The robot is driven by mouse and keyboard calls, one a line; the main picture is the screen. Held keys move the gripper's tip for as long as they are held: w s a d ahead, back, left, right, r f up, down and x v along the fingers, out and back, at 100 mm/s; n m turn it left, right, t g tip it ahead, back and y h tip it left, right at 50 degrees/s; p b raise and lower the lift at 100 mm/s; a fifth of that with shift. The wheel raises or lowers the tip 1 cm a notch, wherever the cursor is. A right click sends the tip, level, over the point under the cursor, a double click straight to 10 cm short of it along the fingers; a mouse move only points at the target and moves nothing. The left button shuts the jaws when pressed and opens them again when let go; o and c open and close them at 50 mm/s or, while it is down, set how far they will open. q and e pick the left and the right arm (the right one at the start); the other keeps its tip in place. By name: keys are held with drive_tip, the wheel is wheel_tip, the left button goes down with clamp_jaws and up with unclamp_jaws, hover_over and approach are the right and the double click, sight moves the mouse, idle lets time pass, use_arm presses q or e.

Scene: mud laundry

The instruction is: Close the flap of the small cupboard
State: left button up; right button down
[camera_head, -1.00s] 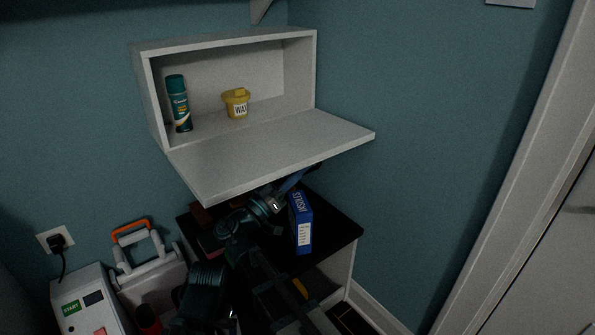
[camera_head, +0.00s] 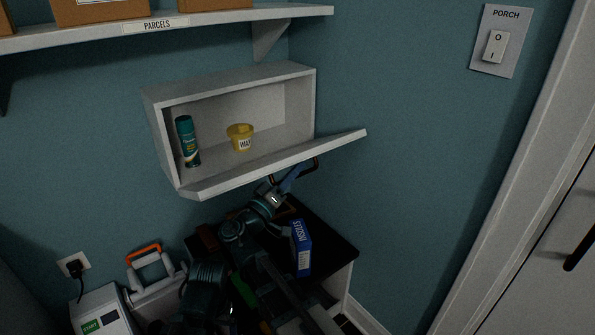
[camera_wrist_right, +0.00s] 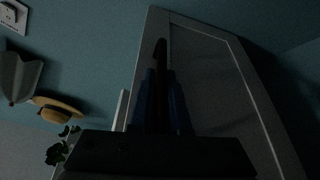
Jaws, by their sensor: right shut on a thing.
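The small cupboard (camera_head: 230,78) is a pale grey wall box in the head view, with its front open. Its flap (camera_head: 270,165) hinges along the bottom edge and is tilted partly up, its outer edge sloping toward the right. My right gripper (camera_head: 301,174) is under the flap, shut on the dark handle (camera_head: 313,165). In the right wrist view, the blue fingers (camera_wrist_right: 160,100) close around the dark handle (camera_wrist_right: 160,55), with a large grey panel behind. My left gripper does not show.
A green spray can (camera_head: 187,142) and a yellow wax tub (camera_head: 240,137) stand inside the cupboard. A shelf (camera_head: 200,32) with parcels is above. A black-topped cabinet (camera_head: 335,250) with a blue box (camera_head: 301,247) is below.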

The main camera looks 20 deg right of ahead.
drive_tip(key=w+r+n+y+p, duration=0.1)
drive_tip(key=w+r+n+p, duration=0.1)
drive_tip(key=r+p, duration=0.1)
drive_tip(key=w+a+r+n+y+p, duration=0.1)
drive_tip(key=w+r+n+p, duration=0.1)
drive_tip(key=r+p, duration=0.1)
drive_tip(key=w+a+r+n+p, duration=0.1)
drive_tip(key=w+r+n+p, duration=0.1)
drive_tip(key=r+p, duration=0.2)
drive_tip(key=shift+w+a+r+t+y+p, duration=0.15)
drive_tip(key=shift+t+y+p, duration=0.2)
drive_tip(key=shift+p, duration=0.35)
drive_tip(key=w+a+r+n+y+p, duration=0.1)
drive_tip(key=w+a+r+n+p, duration=0.1)
drive_tip(key=w+p, duration=0.2)
drive_tip(key=w+a+r+n+g+y+p, duration=0.1)
drive_tip(key=w+a+r+n+p, duration=0.1)
drive_tip(key=w, duration=0.5)
drive_tip(key=shift+n+p, duration=0.8)
drive_tip(key=shift+p, duration=0.3)
drive_tip(key=shift+r, duration=0.15)
drive_tip(key=c, duration=1.2)
unclamp_jaws()
drive_tip(key=shift+w, duration=0.15)
drive_tip(key=shift+o, duration=0.2)
